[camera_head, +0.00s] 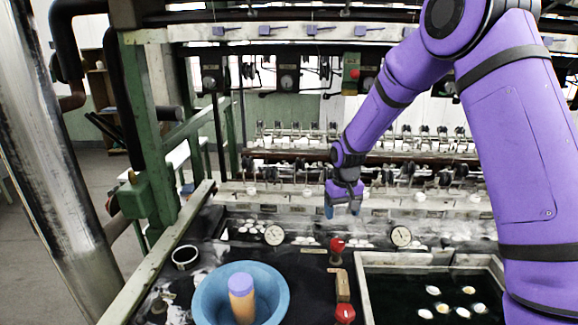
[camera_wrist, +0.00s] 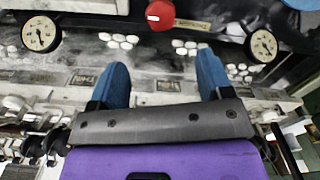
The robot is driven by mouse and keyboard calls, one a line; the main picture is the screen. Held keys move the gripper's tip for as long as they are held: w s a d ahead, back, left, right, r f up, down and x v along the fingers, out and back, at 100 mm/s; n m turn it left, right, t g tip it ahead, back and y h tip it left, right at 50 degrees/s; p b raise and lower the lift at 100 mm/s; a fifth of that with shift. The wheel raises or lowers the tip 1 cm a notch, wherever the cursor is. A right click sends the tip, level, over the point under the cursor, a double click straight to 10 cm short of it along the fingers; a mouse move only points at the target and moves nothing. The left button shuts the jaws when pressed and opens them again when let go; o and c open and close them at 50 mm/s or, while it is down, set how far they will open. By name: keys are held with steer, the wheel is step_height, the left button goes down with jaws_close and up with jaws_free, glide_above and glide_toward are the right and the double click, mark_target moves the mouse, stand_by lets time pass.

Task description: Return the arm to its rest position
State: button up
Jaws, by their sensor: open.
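My purple arm comes in from the right in the head view and reaches out over the reeling machine. My gripper (camera_head: 343,208) hangs in front of the machine's ledge, above the black bench top. In the wrist view my gripper (camera_wrist: 164,90) shows two blue fingers spread wide apart with nothing between them. It is open and touches nothing that I can see.
A blue bowl (camera_head: 277,300) holds an orange bottle with a lilac cap (camera_head: 242,297). Red-knobbed valves (camera_head: 337,244) stand beside a dark water basin (camera_head: 400,290) with floating cocoons. A gauge (camera_head: 401,236) and a green post (camera_head: 148,150) stand nearby.

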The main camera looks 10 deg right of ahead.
steer(key=s+d+r+t, duration=0.1)
steer(key=s+d+r, duration=0.1)
steer(key=s+r, duration=0.7)
steer(key=s+d+r+t, duration=0.2)
steer(key=s+r, duration=0.4)
steer(key=r, duration=0.6)
steer(key=s+d+r+t, duration=0.1)
steer(key=s+r, duration=0.2)
steer(key=s, duration=0.8)
steer(key=s+d+r+m+t, duration=0.1)
steer(key=s+d+r, duration=0.1)
steer(key=s, duration=0.9)
steer(key=shift+r, duration=0.65)
